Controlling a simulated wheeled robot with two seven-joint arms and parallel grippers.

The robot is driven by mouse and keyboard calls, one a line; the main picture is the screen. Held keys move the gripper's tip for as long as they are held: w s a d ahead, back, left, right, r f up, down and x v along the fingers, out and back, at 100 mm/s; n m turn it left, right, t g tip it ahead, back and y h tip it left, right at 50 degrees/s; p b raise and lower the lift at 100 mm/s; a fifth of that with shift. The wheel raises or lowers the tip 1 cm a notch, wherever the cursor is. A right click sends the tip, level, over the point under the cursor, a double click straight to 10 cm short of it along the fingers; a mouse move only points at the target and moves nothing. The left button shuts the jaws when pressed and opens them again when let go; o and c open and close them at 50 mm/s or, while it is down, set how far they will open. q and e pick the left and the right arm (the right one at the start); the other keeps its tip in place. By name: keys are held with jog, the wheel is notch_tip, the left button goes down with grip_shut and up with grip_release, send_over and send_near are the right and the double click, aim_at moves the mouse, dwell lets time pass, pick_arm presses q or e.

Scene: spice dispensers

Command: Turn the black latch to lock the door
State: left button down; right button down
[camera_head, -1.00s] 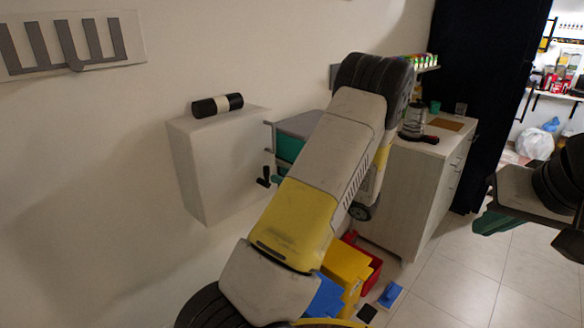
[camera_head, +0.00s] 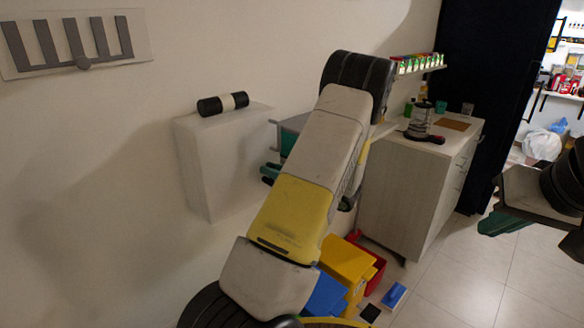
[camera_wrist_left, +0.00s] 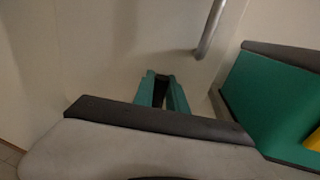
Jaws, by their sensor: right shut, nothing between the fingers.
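The black latch (camera_wrist_left: 160,88) shows in the left wrist view as a small dark piece between the two green fingertips; the fingers hide most of it. My left gripper (camera_head: 270,172) is at the latch in the head view, with its forearm crossing in front. The left wrist view shows its green fingers (camera_wrist_left: 161,94) apart on either side of the dark piece; I cannot tell whether they press on it. The teal cabinet (camera_head: 288,138) is partly hidden behind my left arm. My right gripper (camera_head: 500,222) is shut and empty at the right edge.
A white wall box (camera_head: 230,165) carries a black-and-white cylinder (camera_head: 222,103). A grey handle (camera_wrist_left: 210,28) is near the fingers. A wooden cabinet (camera_head: 400,200) stands right of my left arm. Yellow and red bins (camera_head: 347,262) are below.

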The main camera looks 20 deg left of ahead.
pick_arm(q)
jog(key=shift+w+m, duration=0.15)
jog(key=shift+m, duration=0.15)
jog(key=w+d+f+m+t+y, duration=0.1)
jog(key=w+f+m+t, duration=0.3)
jog(key=m, duration=1.6)
jog(key=shift+w+d+f, duration=0.2)
jog(key=shift+d+f, duration=0.3)
jog(key=shift+f, duration=0.2)
jog(key=shift+m, duration=0.3)
jog(key=c, duration=1.5)
grip_release()
jog(key=shift+f, duration=0.1)
jog(key=shift+o, duration=0.7)
